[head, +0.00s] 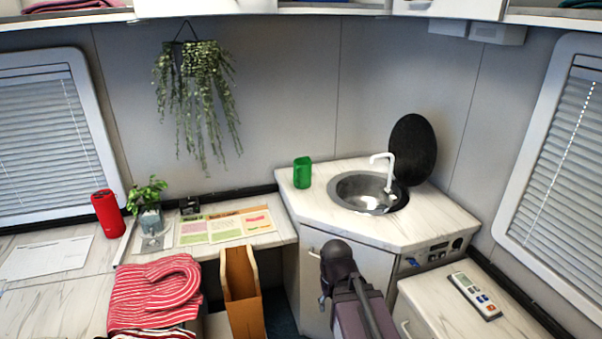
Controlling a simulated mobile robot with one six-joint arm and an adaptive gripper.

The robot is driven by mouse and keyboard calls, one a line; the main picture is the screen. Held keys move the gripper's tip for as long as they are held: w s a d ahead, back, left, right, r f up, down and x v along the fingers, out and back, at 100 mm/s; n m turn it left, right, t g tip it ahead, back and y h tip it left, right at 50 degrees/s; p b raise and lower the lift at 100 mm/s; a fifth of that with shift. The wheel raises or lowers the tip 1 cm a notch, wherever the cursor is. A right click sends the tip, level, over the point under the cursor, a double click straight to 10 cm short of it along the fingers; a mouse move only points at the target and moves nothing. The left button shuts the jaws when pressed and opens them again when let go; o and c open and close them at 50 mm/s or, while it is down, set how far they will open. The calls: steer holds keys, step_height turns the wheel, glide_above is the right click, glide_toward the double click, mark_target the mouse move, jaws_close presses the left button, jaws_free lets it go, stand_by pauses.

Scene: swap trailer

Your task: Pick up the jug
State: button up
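A green jug (302,172) stands upright on the left part of the sink counter (409,229), close to the back wall and left of the sink. Its handle appears to be on the right side. My gripper does not show clearly in the head view. A dark, round-ended shape rises from the bottom edge in front of the sink cabinet; no fingers can be made out on it.
A round sink (350,193) with a white tap (388,170) and an upright black lid (412,148) is right of the jug. A red cylinder (108,214), potted plant (149,221) and striped cloth (155,292) lie left. A remote (474,296) lies right.

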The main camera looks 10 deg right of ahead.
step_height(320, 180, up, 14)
steer(key=p, duration=1.3)
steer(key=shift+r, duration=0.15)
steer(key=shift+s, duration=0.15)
